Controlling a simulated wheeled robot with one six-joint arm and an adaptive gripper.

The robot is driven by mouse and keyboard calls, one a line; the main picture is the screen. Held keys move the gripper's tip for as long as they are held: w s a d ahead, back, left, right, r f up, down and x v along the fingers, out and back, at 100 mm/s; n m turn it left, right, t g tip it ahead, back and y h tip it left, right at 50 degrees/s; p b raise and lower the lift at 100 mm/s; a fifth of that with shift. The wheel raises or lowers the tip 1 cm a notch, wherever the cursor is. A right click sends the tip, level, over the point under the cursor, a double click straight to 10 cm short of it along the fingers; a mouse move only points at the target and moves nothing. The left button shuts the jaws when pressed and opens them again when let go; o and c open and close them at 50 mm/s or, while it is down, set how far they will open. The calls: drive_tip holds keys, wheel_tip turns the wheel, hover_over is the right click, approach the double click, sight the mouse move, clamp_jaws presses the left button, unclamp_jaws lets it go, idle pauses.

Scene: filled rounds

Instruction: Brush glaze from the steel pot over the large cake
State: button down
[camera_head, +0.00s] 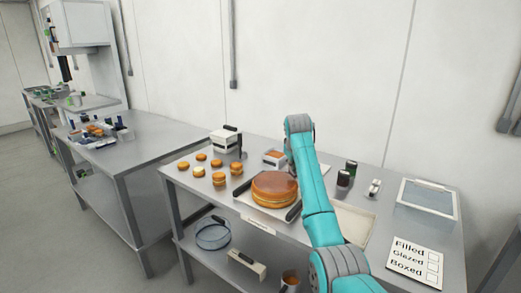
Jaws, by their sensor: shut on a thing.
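The large cake (273,187) is round and brown, with a shiny top and a lighter band around its side. It rests on a pale board (258,203) with dark bars at its left and right, on the steel table. A grey pot (290,281) with brown content shows on the lower shelf, partly cut off by the lower edge and my arm; I cannot tell whether it is the steel pot. My teal arm rises right of the cake and hides its far end. My gripper and whatever it holds are hidden. No brush is visible.
Several small filled rounds (219,178) stand left of the cake. A white box-like device (225,141) and an orange-filled tub (273,157) stand behind. Dark jars (344,180), a clear-lidded box (427,197) and a checklist card (413,262) are right of my arm.

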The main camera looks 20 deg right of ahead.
drive_tip(key=shift+w+r, duration=0.1)
drive_tip(key=shift+r, duration=3.7)
